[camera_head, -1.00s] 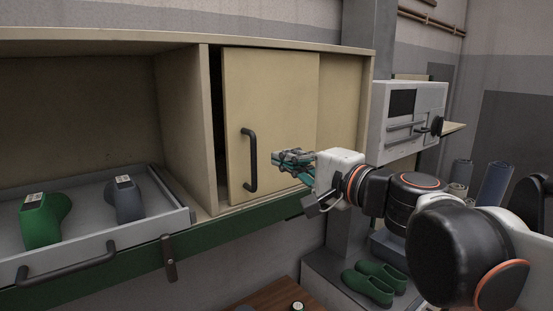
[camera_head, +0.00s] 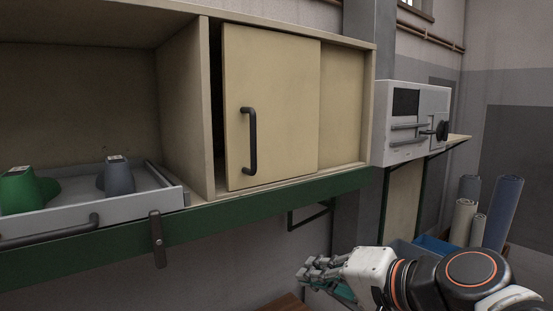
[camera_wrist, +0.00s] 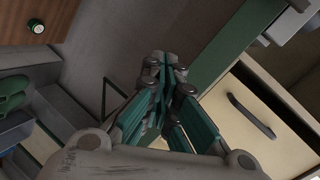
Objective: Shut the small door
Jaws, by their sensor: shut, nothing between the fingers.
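The cream cabinet door panel (camera_head: 280,110) with a dark bar handle (camera_head: 249,140) stands upright in the middle of the head view. A narrow dark gap shows between its left edge and the cabinet's upright divider. A second cream panel (camera_head: 343,105) shows to its right. The handle also appears at the right in the wrist view (camera_wrist: 250,115). My gripper (camera_head: 306,272) is shut and empty, low and right of the door, below the green rail and apart from the door. In the wrist view its fingers (camera_wrist: 165,65) are together.
A grey drawer (camera_head: 110,208) stands pulled out at left, holding a green last (camera_head: 20,190) and a grey last (camera_head: 117,176). A white box with a handle (camera_head: 410,125) is on the right wall. Rolled sheets (camera_head: 500,210) stand at right.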

